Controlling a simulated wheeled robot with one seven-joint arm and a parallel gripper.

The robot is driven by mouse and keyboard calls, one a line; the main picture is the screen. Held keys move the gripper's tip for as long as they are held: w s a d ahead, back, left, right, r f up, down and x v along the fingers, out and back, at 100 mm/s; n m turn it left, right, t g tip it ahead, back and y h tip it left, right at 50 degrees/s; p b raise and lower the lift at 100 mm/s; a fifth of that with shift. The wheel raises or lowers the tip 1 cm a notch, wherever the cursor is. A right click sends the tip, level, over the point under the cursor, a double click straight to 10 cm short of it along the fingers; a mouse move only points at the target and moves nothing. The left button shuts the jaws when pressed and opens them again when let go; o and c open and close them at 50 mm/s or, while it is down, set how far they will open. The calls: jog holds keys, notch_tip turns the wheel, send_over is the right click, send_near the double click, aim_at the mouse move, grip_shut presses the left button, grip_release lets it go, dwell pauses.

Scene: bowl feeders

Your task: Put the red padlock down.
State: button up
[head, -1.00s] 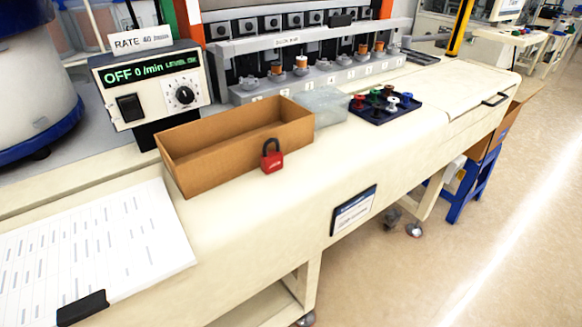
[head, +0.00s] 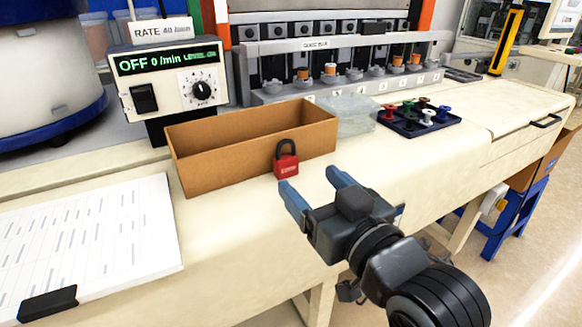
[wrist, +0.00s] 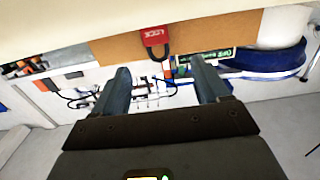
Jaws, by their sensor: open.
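The red padlock (head: 287,164) stands upright on the cream bench top (head: 240,225), its dark shackle upward, against or just in front of the long side of the cardboard box (head: 215,165). It also shows in the wrist view (wrist: 155,38), upside down, beyond the fingertips. My gripper (head: 313,183) is open and empty, its two blue-grey fingers pointing toward the box, on the near right side of the padlock. In the wrist view the gap between the fingers (wrist: 160,70) holds nothing. The padlock is apart from the fingers.
A clear bin (head: 350,113) and a dark tray with coloured spools (head: 400,125) stand right of the box. A feeder control unit (head: 172,85) is behind it. A printed sheet (head: 90,240) with a black clip (head: 48,303) lies at left. Bench top between sheet and gripper is clear.

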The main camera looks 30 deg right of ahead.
aim_at(286, 157)
jog(key=shift+w+d+r, duration=0.1)
jog(key=shift+w+r, duration=0.3)
jog(key=shift+w, duration=0.25)
jog(key=w, duration=0.5)
jog(key=w+p, duration=0.1)
jog(key=w, duration=0.1)
jog(key=shift+w+d+f, duration=0.15)
jog(key=shift+f, duration=0.1)
jog(key=c, duration=1.3)
jog(key=shift+o, duration=0.2)
jog(key=shift+r, duration=0.1)
